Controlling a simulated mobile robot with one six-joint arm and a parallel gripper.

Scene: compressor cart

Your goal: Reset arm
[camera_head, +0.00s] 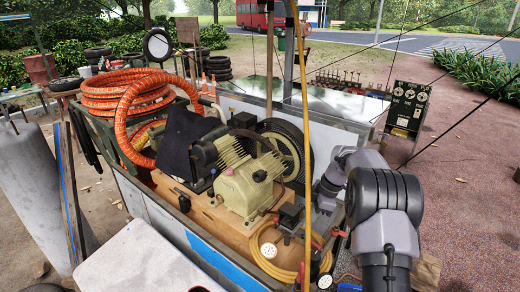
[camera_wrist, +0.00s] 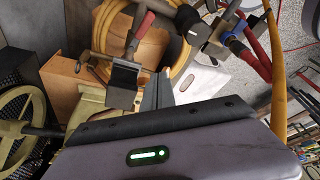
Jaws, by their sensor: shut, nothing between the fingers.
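My gripper (camera_wrist: 158,92) shows in the wrist view as two dark grey fingers pressed together, with nothing between them. They point toward a dark metal block with a red-handled lever (camera_wrist: 135,40) on the compressor cart. I cannot tell whether the fingertips touch anything. In the head view my grey arm reaches in from the lower right and bends over the cart's right end. The fingers cannot be made out there. The flywheel shows at the wrist view's left edge (camera_wrist: 22,130).
A yellow hose (camera_head: 307,120) hangs upright close beside my arm, with a yellow coil (camera_head: 272,250) on the cart. An orange hose coil (camera_head: 125,92) lies at the cart's far left. A control panel (camera_head: 406,108) stands right of the cart. Paving at the right is mostly open.

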